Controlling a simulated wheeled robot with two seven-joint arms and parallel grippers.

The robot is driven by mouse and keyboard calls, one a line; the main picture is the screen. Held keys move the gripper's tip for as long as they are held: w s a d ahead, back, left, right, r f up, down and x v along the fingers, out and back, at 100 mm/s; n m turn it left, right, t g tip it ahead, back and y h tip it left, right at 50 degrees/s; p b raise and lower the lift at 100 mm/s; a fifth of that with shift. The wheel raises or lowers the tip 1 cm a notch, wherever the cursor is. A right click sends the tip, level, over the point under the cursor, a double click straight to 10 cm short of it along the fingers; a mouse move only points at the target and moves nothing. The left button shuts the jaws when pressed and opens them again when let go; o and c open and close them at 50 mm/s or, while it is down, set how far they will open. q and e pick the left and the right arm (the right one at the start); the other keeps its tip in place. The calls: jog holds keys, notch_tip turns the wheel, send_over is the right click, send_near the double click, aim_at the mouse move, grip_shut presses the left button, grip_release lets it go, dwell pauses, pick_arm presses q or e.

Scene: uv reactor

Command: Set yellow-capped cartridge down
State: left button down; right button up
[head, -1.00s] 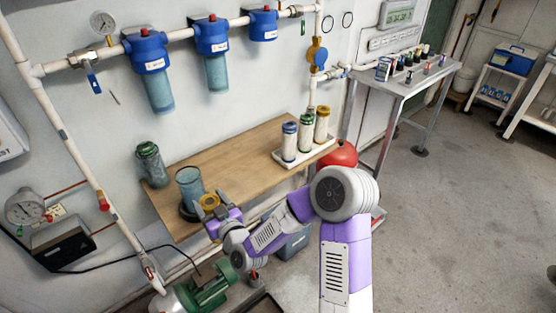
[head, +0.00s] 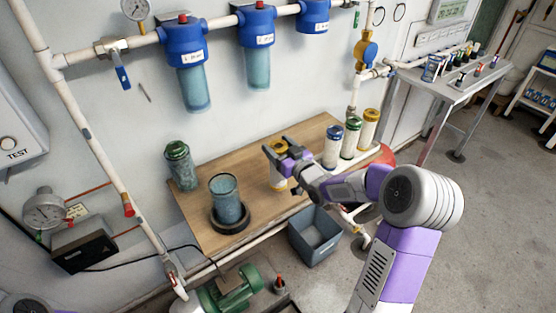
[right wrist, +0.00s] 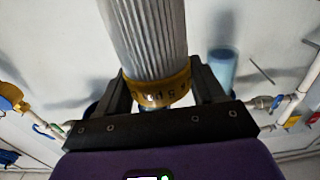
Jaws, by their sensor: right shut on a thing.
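My right gripper (head: 284,155) is shut on a pleated white cartridge with a yellow cap (head: 278,180), gripping it at the cap end. The cartridge is roughly upright over the middle of the wooden bench (head: 228,168); I cannot tell whether its bottom touches the wood. In the right wrist view the yellow cap (right wrist: 160,90) sits between the fingers of the right gripper (right wrist: 163,78), and the pleated body (right wrist: 146,35) extends away from it. The cartridge's lower end is hard to make out. My left gripper is not in view.
A clear blue housing (head: 226,198) stands in a black ring left of the cartridge. A green-topped housing (head: 180,165) is behind it. Blue-, green- and yellow-capped cartridges (head: 333,146) stand in a white tray at right. A grey bin (head: 314,235) is in front of the bench.

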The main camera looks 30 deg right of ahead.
notch_tip(320, 180, down, 4)
jog(key=shift+w+f+b, duration=0.1)
jog(key=shift+f+b, duration=0.05)
jog(key=shift+b, duration=0.3)
jog(key=shift+f, duration=0.15)
jog(key=o, duration=1.4)
jog(key=shift+o, duration=0.2)
jog(key=s+p, duration=0.1)
jog(key=s, duration=1.1)
jog(key=shift+d, duration=0.45)
